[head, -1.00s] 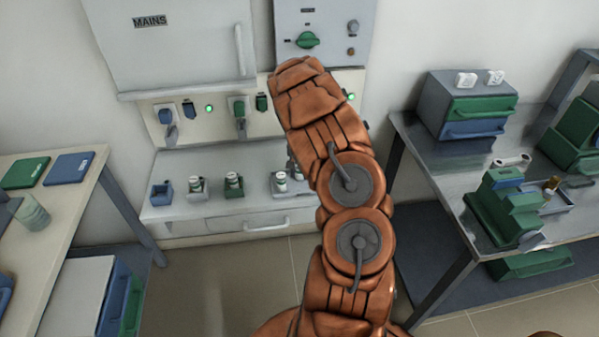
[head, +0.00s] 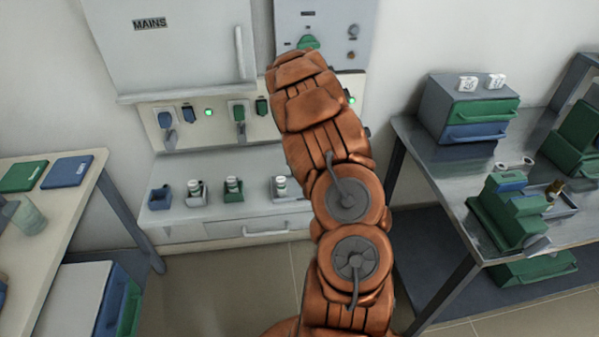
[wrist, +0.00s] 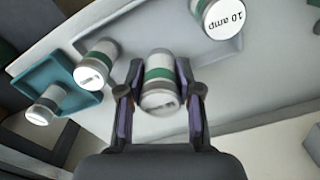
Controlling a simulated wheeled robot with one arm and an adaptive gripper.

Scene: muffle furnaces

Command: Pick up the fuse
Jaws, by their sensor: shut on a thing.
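In the wrist view my gripper (wrist: 159,65) is shut on a fuse (wrist: 158,85), a white cylinder with a green band and a label too blurred to read. One finger is on each side of it. Other banded fuses show nearby: one (wrist: 98,66) to the left, one (wrist: 46,106) at the far left by a teal holder (wrist: 63,72), and one marked "10 amp" (wrist: 219,18) at upper right. In the head view, fuses (head: 194,187) stand in holders on the white shelf (head: 255,207). My gripper is hidden there behind my arm.
The MAINS panel (head: 185,50) and a switch strip (head: 185,139) with green lights are above the shelf. A table (head: 85,215) with green and blue pads is at left. A metal bench (head: 440,165) with drawers and green equipment is at right.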

